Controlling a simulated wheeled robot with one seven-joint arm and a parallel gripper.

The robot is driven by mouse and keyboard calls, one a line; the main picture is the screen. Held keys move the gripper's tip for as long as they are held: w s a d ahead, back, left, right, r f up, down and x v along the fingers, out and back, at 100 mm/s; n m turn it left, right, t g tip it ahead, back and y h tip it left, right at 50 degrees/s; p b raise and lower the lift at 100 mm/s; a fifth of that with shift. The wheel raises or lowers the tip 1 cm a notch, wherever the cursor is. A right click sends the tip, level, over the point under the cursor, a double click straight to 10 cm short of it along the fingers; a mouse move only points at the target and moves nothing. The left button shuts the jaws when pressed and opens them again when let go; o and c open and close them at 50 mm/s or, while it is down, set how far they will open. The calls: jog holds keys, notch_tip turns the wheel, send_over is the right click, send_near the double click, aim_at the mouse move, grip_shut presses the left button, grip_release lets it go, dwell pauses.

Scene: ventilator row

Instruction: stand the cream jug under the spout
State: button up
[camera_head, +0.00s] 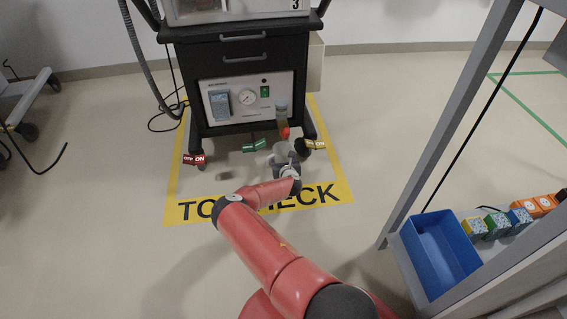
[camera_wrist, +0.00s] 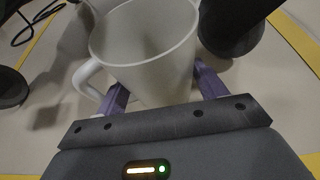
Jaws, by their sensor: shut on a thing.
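The cream jug (camera_wrist: 150,60) fills the upper middle of the wrist view, with its open mouth up and its handle on the left. My gripper (camera_wrist: 158,85) is shut on the jug, with a purple finger on each side. In the head view my gripper (camera_head: 287,166) is low, in front of the black cart, and the jug (camera_head: 281,149) shows as a small pale shape just beyond it. A clear cup with a red spout (camera_head: 285,132) hangs on the cart's front, right of the panel. The spout appears just above the jug; the exact gap cannot be told.
The black ventilator cart (camera_head: 244,52) stands on a yellow-framed floor area (camera_head: 172,190). A grey-framed bench with a blue bin (camera_head: 413,243) and several small coloured blocks is at right.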

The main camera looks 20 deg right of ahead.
jog(key=shift+f, duration=0.1)
jog(key=o, duration=1)
